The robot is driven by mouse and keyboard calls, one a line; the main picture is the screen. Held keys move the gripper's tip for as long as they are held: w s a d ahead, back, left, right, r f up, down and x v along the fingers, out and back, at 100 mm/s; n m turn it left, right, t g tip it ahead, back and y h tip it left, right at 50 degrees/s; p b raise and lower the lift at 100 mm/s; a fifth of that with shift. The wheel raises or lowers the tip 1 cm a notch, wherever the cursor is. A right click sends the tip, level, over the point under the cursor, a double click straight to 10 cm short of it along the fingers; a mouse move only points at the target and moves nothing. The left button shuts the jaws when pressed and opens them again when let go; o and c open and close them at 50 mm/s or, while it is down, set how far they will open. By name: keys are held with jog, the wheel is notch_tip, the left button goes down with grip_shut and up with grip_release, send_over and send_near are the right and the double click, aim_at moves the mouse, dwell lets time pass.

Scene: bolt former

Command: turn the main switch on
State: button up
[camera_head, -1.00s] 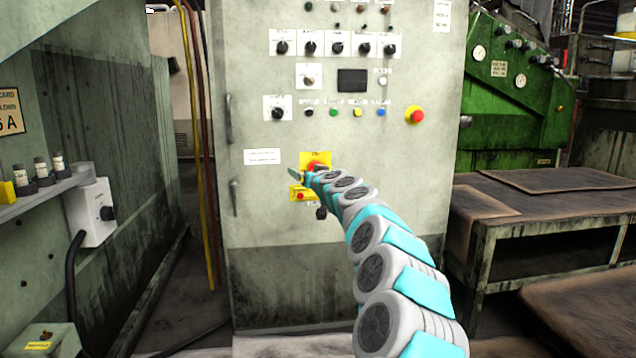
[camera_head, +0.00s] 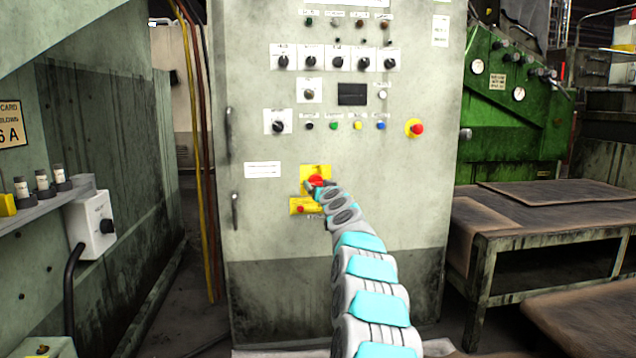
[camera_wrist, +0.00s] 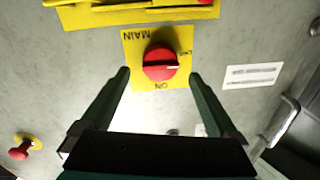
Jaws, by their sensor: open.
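The main switch is a red rotary knob (camera_wrist: 160,64) on a yellow plate (camera_wrist: 184,40) marked MAIN and ON, centred in the wrist view. A white mark on the knob points right in that view, not along the ON label. In the head view the red knob (camera_head: 316,181) sits low on the grey cabinet, partly hidden by my arm's end. My gripper (camera_wrist: 158,74) is open, with one finger on each side of the knob in the wrist view. I cannot tell whether the fingertips touch the plate. Nothing is held.
The grey cabinet (camera_head: 270,215) carries several rotary selectors and buttons above. A red emergency button (camera_head: 416,128) is at upper right. A yellow plate (camera_head: 303,206) lies just below the switch. A cabinet handle (camera_head: 235,211) is to the left. A table (camera_head: 540,220) stands at right.

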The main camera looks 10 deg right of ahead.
aim_at(318, 183)
jog(key=shift+w, duration=0.45)
jog(key=shift+w+r+p, duration=0.1)
jog(key=shift+w+p, duration=0.5)
jog(key=shift+p, duration=0.45)
jog(key=shift+w+a+f+p, duration=0.1)
jog(key=shift+w+f+p, duration=0.1)
jog(key=shift+w+p, duration=0.4)
jog(key=shift+c, duration=0.4)
jog(key=c, duration=1.2)
jog(key=shift+c, duration=0.2)
